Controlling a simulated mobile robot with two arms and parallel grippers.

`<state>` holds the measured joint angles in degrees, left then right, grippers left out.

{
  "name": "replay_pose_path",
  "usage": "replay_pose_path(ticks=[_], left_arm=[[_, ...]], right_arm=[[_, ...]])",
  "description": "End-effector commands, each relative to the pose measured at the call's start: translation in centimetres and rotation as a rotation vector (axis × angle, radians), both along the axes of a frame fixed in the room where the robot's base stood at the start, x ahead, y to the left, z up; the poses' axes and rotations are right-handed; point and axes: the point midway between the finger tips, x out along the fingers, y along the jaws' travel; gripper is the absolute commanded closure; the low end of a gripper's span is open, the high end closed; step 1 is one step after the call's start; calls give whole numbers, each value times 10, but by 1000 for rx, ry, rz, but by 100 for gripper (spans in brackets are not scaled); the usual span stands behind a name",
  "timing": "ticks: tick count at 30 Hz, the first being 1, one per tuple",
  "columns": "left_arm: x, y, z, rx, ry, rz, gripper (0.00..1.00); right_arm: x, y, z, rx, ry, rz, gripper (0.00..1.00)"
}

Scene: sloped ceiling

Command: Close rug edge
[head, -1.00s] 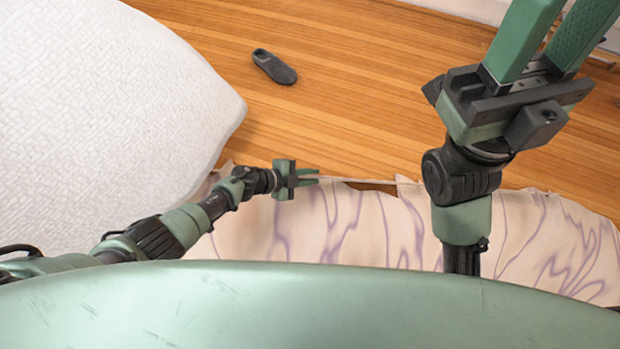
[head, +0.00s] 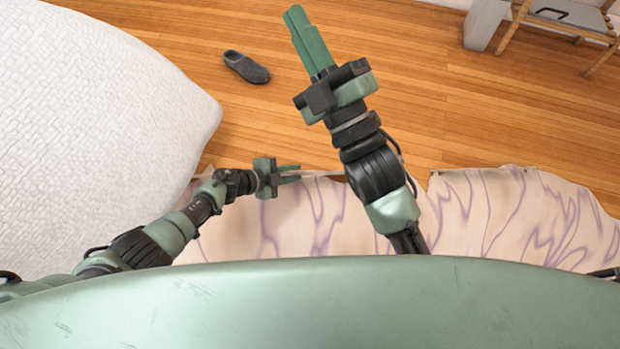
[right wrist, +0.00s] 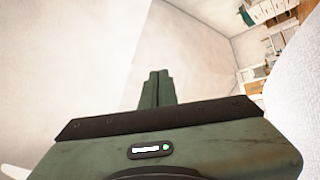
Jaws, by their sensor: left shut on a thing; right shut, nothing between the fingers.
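The rug (head: 480,215) is cream with purple vein-like lines and lies on the wooden floor in front of me. Its far edge is wavy, and my own body hides its near part. My left gripper (head: 298,173) is low at the rug's far edge, left of the middle, and is shut on the rug edge. My right gripper (head: 293,13) is raised above the floor beyond the rug, its fingers together and empty. In the right wrist view its closed fingers (right wrist: 159,74) point at a pale wall, with no rug there. My right arm hides part of the rug edge.
A bed with a white quilted cover (head: 90,100) fills the left side. A dark grey shoe (head: 246,67) lies on the floor beyond the rug. A wooden chair (head: 560,22) stands at the far right.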

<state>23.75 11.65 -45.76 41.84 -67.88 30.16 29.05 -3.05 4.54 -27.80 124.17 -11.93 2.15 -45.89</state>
Motion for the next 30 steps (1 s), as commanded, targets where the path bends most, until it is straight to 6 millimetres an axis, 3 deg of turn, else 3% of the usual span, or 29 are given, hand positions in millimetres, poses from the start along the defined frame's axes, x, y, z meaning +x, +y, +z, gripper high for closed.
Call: replay_pose_path(ticks=[1, 3, 7, 12, 15, 18, 21, 25, 30], left_arm=[[8, -1, 5, 0, -17, 8, 100], [8, -1, 5, 0, -17, 8, 100], [8, -1, 5, 0, -17, 8, 100], [7, -2, 5, 0, -17, 8, 100], [7, -2, 5, -1, -17, 7, 100], [7, -2, 5, -1, -17, 7, 100], [7, -2, 5, -1, -17, 7, 100], [7, -2, 5, -1, -17, 7, 100], [7, -2, 5, 0, -16, 6, 100]], right_arm=[[12, 15, -40, -149, 63, -55, 100], [22, 30, -94, -374, 135, -122, 100], [25, 45, -198, -823, 237, -191, 100], [-3, 39, -322, -1430, 304, -168, 100], [-27, 24, -377, -1745, 310, -108, 100], [-49, 9, -414, -1990, 301, -34, 100], [-66, -4, -437, -2158, 289, 29, 100], [-77, -14, -451, -2267, 277, 77, 100], [-69, -16, -465, -2290, 276, 88, 100]])
